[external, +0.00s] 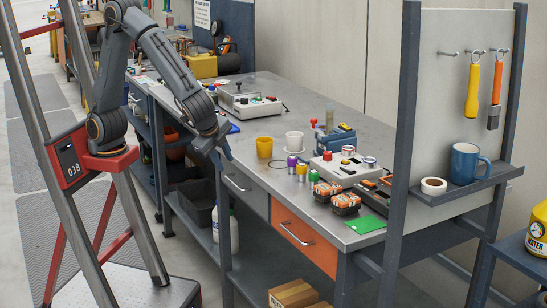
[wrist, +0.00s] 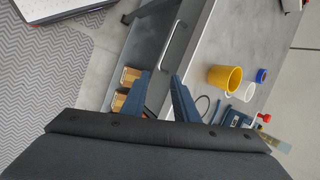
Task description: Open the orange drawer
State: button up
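The orange drawer (external: 303,242) is under the front edge of the workbench in the external view, right of a grey drawer (external: 242,184). Its front looks flush with the bench, so it is shut. A silvery bar handle (external: 297,234) crosses its front. My gripper (external: 222,157) hangs near the bench's front edge above the grey drawer, left of the orange drawer and apart from its handle. In the wrist view my gripper (wrist: 159,82) has its two fingers apart with nothing between them. A bar handle (wrist: 172,46) on a grey front lies beyond the fingertips. No orange front shows there.
The bench top (external: 270,125) holds a yellow cup (external: 264,147), a white cup (external: 294,141), orange-black battery packs (external: 346,203) and a green card (external: 366,224). A post (external: 401,150) stands at the right. Cardboard boxes (external: 293,294) lie on the lower shelf. The space before the orange drawer looks clear.

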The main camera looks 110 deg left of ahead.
jog(key=w+d+r+m+t+y+b, duration=0.3)
jog(key=w+d+t+b, duration=0.55)
jog(key=w+d, duration=1.3)
jog(key=m+t+y+p, duration=0.1)
jog(key=t+p, duration=0.1)
send_near(292, 235)
jog(key=x, duration=0.7)
jog(key=shift+w+a+f, duration=0.2)
jog(key=shift+a+f, duration=0.05)
grip_shut()
